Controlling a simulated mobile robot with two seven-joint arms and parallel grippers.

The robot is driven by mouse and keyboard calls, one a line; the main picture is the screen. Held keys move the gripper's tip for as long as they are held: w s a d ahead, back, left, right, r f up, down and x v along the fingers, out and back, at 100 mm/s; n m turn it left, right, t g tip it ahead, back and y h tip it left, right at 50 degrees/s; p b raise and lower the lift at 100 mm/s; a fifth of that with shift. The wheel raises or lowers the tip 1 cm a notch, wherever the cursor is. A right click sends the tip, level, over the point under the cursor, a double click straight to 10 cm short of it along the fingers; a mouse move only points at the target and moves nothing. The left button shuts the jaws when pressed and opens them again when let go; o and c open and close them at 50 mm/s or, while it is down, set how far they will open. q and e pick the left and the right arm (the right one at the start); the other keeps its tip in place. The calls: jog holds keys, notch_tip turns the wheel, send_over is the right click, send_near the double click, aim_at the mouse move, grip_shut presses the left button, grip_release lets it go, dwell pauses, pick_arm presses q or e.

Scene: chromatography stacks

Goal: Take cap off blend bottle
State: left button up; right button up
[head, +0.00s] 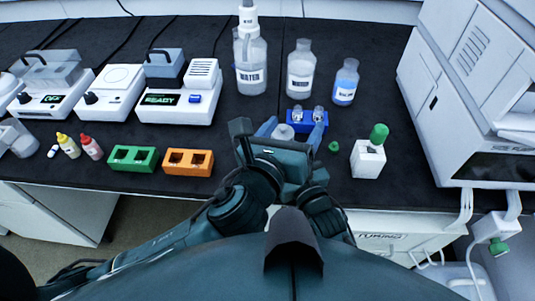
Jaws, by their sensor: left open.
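A small bottle with blue liquid (345,83) stands upright at the back right of the dark counter; its label is too small to read, so I cannot tell if it is the blend bottle. A pale round object (283,131) shows just beyond my left gripper (290,134), partly hidden by it; I cannot tell if it is a cap. My left gripper is open, over the counter's front part by the blue rack. A loose green cap (333,146) lies on the counter right of it. My right gripper cannot be made out.
Two clear bottles (250,66) (300,72) stand behind the blue rack (294,118). Green (133,157) and orange (188,162) racks sit at left. A large white instrument (440,100) bounds the right.

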aim_at(283, 127)
pick_arm(q)
jog(key=s+a+f+m+g+y, duration=0.1)
jog(key=s+a+f+g+y, duration=0.15)
jog(key=a+f, duration=0.2)
jog(key=x, duration=1.2)
jog(key=shift+d, duration=0.15)
jog(key=c, duration=1.2)
jog(key=shift+o, duration=0.2)
jog(key=shift+r, duration=0.2)
jog(key=shift+r, duration=0.95)
jog(key=shift+r, duration=0.1)
